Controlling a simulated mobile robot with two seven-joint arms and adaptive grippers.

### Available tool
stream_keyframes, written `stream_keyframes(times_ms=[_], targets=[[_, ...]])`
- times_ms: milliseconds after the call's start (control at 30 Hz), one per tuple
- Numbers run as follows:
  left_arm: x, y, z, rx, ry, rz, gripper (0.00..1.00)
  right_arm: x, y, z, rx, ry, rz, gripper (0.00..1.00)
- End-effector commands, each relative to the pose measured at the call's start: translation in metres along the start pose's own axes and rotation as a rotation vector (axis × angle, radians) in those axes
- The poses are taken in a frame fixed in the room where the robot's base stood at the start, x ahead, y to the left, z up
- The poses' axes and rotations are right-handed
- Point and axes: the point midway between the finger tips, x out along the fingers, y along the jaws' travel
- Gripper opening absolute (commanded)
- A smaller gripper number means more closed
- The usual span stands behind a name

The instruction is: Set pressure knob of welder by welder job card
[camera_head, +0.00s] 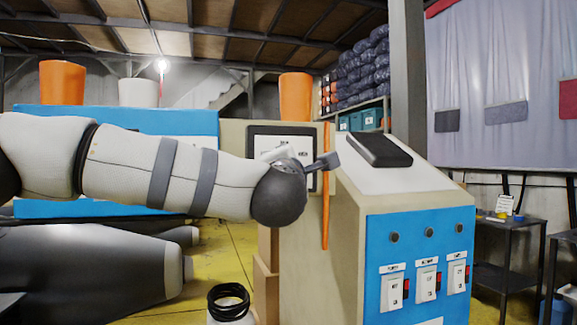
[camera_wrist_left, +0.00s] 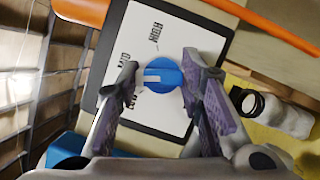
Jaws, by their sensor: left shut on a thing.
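The blue round pressure knob (camera_wrist_left: 168,76) sits on a white dial plate (camera_wrist_left: 190,32) with a dark frame. Its pale pointer bar points left in the left wrist view. Several dark labels lie around it; the upper one seems to read HIGH, the others are too small or partly covered to read. My left gripper (camera_wrist_left: 160,68) is shut on the knob, one finger on either side. In the head view my left gripper (camera_head: 322,163) reaches the framed dial plate (camera_head: 265,142) on the beige machine's side; the knob is hidden there. My right gripper is not in view.
An orange bar (camera_head: 326,230) stands upright close beside my left gripper. A sloped cabinet (camera_head: 445,188) with a blue switch panel (camera_head: 410,265) is right of it. A black coil (camera_head: 228,300) sits below.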

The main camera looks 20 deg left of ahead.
Motion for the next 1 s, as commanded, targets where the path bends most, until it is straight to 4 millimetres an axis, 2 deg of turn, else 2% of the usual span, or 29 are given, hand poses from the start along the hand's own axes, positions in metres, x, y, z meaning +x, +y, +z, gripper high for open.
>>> stream_keyframes(times_ms=[200, 500, 1000], targets=[[-0.0002, 0.0026, 0.0013, 0.151, -0.001, -0.059, 0.06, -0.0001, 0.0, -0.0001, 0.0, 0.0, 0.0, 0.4], [0.0001, 0.0021, 0.0016, 0.288, -0.001, -0.116, 0.06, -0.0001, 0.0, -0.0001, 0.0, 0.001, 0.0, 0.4], [0.0003, 0.0024, 0.0014, 0.338, 0.001, -0.137, 0.06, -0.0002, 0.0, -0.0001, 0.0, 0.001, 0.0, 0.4]])
